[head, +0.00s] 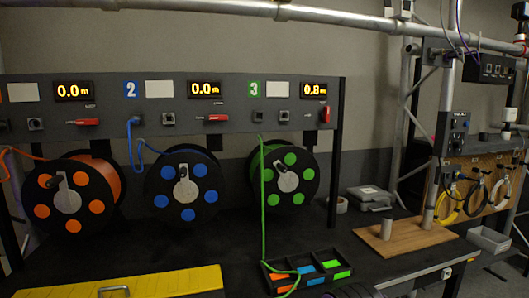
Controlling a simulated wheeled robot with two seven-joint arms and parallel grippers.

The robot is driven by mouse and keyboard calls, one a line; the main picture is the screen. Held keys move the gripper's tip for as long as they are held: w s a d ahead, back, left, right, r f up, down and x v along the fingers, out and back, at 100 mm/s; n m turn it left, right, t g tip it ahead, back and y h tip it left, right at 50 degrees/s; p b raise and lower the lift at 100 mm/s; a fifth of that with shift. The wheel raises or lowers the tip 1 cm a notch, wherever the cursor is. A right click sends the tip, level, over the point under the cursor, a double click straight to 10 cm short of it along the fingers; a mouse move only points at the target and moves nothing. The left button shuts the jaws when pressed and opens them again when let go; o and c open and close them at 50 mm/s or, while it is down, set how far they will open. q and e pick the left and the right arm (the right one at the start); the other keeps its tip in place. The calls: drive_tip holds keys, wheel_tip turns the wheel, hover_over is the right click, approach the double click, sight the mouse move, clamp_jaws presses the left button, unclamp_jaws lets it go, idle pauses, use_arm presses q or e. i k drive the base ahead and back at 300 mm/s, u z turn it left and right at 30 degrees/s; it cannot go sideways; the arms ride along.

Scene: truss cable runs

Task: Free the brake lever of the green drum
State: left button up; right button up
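The green drum (286,177) hangs under the panel section marked 3, a black reel with green discs and a grey hub. Its display (314,89) seems to read 0.8 m. A small red lever (325,114) sits at the right of that section and looks upright, unlike the sideways red levers (84,122) and (213,118) of the other two sections. A green cable (264,210) comes down in front of the drum's left side to a divided tray. Neither of my grippers shows in the head view.
An orange drum (70,195) and a blue drum (185,187) hang to the left. The black tray (268,276) with coloured compartments stands at the front. A yellow cover (160,284) lies front left. A wooden board (408,238) with two grey posts is at right; a grey case (369,196) lies behind.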

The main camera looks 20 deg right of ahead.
sight(326, 115)
drive_tip(key=u, duration=2.8)
drive_tip(key=k, duration=2.7)
drive_tip(key=z, duration=2.1)
